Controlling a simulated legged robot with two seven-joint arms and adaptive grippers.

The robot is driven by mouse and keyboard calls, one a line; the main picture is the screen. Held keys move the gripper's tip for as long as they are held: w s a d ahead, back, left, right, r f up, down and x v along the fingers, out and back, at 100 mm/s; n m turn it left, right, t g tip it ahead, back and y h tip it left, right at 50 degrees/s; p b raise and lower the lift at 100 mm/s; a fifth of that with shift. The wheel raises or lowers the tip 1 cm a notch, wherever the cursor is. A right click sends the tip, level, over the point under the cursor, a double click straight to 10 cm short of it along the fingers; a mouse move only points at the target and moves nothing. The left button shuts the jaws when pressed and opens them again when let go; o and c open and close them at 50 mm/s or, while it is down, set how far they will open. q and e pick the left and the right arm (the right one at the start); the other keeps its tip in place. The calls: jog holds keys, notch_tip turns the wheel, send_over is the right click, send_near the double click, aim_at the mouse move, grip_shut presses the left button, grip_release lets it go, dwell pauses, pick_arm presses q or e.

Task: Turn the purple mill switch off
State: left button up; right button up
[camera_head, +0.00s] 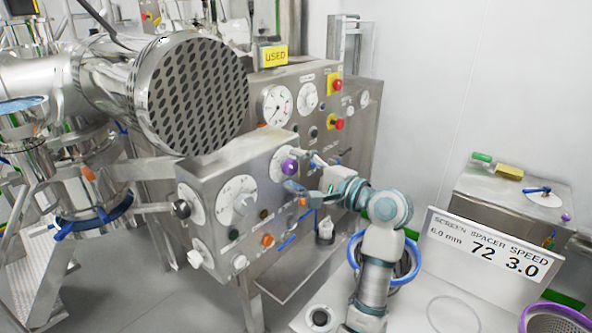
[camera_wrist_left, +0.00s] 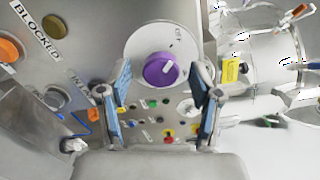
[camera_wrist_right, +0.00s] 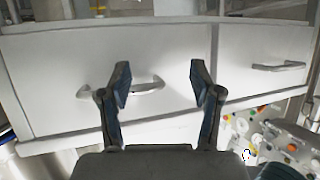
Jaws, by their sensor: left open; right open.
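The purple mill switch (camera_head: 290,167) is a round knob on a pale dial, on the front of the steel control box (camera_head: 222,172). In the left wrist view the purple knob (camera_wrist_left: 158,70) has a white mark, and small lettering stands on the dial, too small to read surely. My left gripper (camera_head: 306,173) is close to the knob. In its own view its open fingers (camera_wrist_left: 162,88) stand on either side of the knob, with gaps visible; contact cannot be told. My right gripper (camera_wrist_right: 160,85) is open and empty, and is not in the head view.
A second panel (camera_head: 317,112) with gauges and red buttons stands behind the box. A perforated steel drum (camera_head: 198,92) is above left. A sign (camera_head: 487,255) reads screen, spacer, speed. White drawers (camera_wrist_right: 150,70) with handles face my right gripper.

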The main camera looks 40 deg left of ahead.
pick_arm(q)
jog(key=d, duration=1.1)
jog(key=shift+s, duration=0.3)
jog(key=shift+d+f, duration=0.1)
